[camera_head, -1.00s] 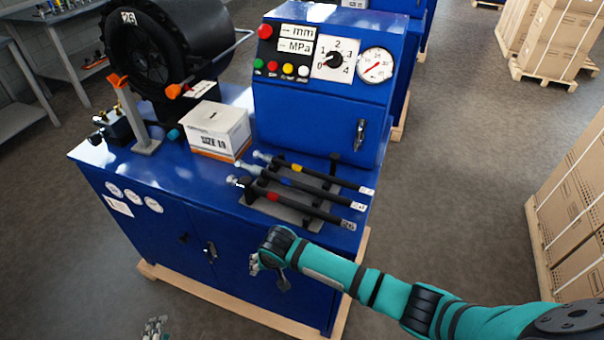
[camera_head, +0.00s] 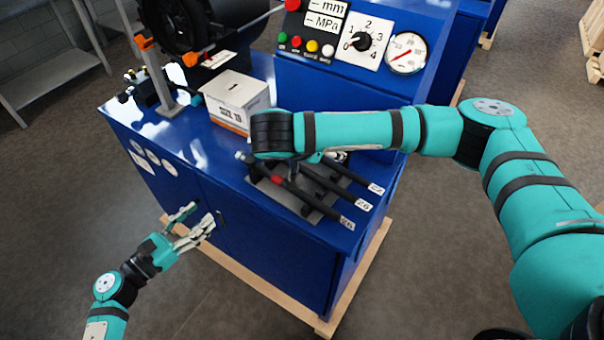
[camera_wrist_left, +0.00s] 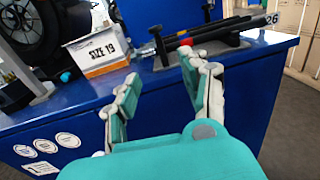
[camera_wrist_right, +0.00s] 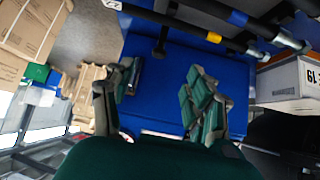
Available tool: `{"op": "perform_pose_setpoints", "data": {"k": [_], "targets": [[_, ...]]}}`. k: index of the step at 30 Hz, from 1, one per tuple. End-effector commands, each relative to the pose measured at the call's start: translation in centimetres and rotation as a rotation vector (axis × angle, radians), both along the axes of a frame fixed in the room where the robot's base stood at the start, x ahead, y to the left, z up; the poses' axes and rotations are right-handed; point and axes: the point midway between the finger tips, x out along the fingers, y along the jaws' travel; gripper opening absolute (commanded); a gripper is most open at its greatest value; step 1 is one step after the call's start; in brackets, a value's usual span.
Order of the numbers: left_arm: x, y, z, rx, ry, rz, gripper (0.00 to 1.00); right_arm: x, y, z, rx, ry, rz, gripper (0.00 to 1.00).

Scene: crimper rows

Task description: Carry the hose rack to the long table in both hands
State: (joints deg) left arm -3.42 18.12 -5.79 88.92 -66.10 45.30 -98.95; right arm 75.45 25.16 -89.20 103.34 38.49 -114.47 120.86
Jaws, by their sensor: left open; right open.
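The hose rack (camera_head: 283,199) is a grey plate with black supports carrying black hoses with coloured bands. It sits on the blue machine's top, partly hidden by my right arm in the head view. It also shows in the left wrist view (camera_wrist_left: 215,49). My left gripper (camera_head: 203,210) is open and empty, in front of the cabinet and left of the rack. My right gripper (camera_wrist_right: 150,82) is open and empty, with the hoses along the top of its wrist view. Its fingers are mostly hidden in the head view. I cannot tell which table is the long table.
A white SIZE 19 box (camera_head: 238,98) stands beside the rack. The blue machine (camera_head: 265,240) rests on a wooden pallet (camera_head: 335,318). A control panel (camera_head: 350,40) rises behind the rack. A grey table (camera_head: 50,80) stands at far left. Floor is open in front.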

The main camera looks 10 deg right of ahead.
Motion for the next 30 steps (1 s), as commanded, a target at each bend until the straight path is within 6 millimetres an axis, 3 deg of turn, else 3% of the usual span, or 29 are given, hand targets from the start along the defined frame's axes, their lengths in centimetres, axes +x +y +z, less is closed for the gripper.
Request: {"op": "perform_pose_setpoints", "data": {"k": [11,19,24,30], "targets": [[1.9,-2.2,0.0,-0.003,0.001,0.001,0.46,1.1,-1.5,-2.4,0.004,0.008,-0.002,0.56],[3.1,-3.6,0.0,-0.003,0.002,0.003,0.46,2.4,-1.3,-3.4,0.021,-0.007,0.025,0.56],[3.8,-4.5,0.0,-0.003,0.002,0.001,0.46,2.4,-3.2,-4.6,0.005,0.011,-0.004,0.56],[6.6,-7.8,0.1,-0.006,0.001,0.003,0.46,4.6,-5.5,-7.2,-0.004,0.003,-0.001,0.56]]}}
